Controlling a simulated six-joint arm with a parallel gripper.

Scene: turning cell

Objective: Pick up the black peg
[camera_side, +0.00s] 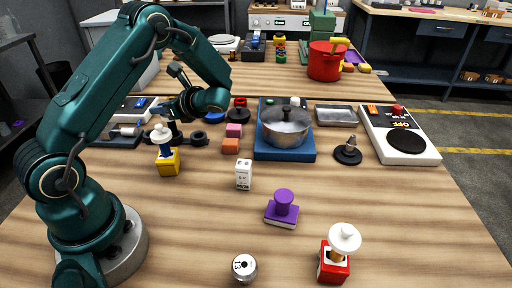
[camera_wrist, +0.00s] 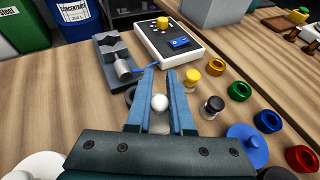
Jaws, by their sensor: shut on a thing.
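My gripper (camera_wrist: 160,92) has its two blue-grey fingers closed around a small piece with a white round knob (camera_wrist: 159,102). The piece's lower part is pale and mostly hidden between the fingers. A black-topped peg (camera_wrist: 212,105) with a light lower part stands to the right of the fingers in the wrist view, apart from them. In the side view my gripper (camera_side: 172,108) is low over the left part of the table. Dark parts beneath it are too small to tell apart there.
Coloured rings, such as a green ring (camera_wrist: 239,91), lie right of the gripper. A grey vise (camera_wrist: 117,57) and a white control box (camera_wrist: 172,46) stand beyond it. A yellow-based figure (camera_side: 167,162) stands close in front. A pot (camera_side: 286,130) sits on a blue plate farther right.

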